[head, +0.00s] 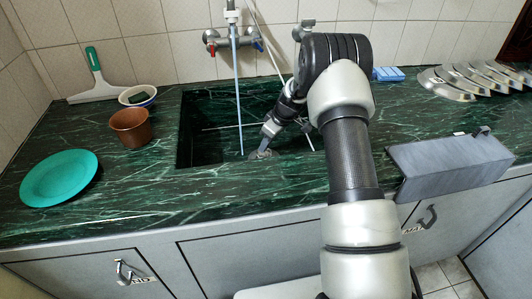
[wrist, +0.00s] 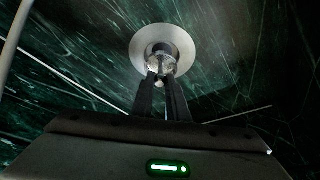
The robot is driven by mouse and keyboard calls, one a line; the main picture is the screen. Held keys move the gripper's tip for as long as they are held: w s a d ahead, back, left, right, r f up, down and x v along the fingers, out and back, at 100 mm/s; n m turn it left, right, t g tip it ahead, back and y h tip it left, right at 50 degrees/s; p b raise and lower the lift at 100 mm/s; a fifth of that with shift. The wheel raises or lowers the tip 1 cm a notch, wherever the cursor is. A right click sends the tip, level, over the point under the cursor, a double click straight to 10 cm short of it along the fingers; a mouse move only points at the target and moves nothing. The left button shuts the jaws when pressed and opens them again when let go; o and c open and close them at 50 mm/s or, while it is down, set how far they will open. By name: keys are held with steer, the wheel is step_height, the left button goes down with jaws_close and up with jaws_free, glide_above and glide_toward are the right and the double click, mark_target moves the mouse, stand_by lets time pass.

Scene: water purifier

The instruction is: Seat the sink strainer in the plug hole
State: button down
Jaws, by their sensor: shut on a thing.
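My gripper (head: 267,137) reaches down into the dark green marble sink basin (head: 212,160). In the wrist view my gripper (wrist: 161,76) is shut, its two fingers around a small shiny metal part of the sink strainer (wrist: 161,62). A pale round metal rim surrounds this part just past the fingertips. In the head view the strainer (head: 262,154) is a small grey round shape at the fingertips, low in the basin. I cannot make out the plug hole separately from the strainer, nor tell whether the strainer touches the basin floor.
A tap (head: 232,41) with thin hoses hangs over the basin. A grey box (head: 450,163), a blue sponge (head: 388,74) and metal lids (head: 470,80) lie right.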

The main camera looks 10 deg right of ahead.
steer(key=shift+f+b, duration=0.3)
steer(key=shift+f, duration=1.2)
steer(key=shift+f, duration=0.1)
steer(key=shift+f, duration=0.15)
steer(key=c, duration=1.7)
jaws_free()
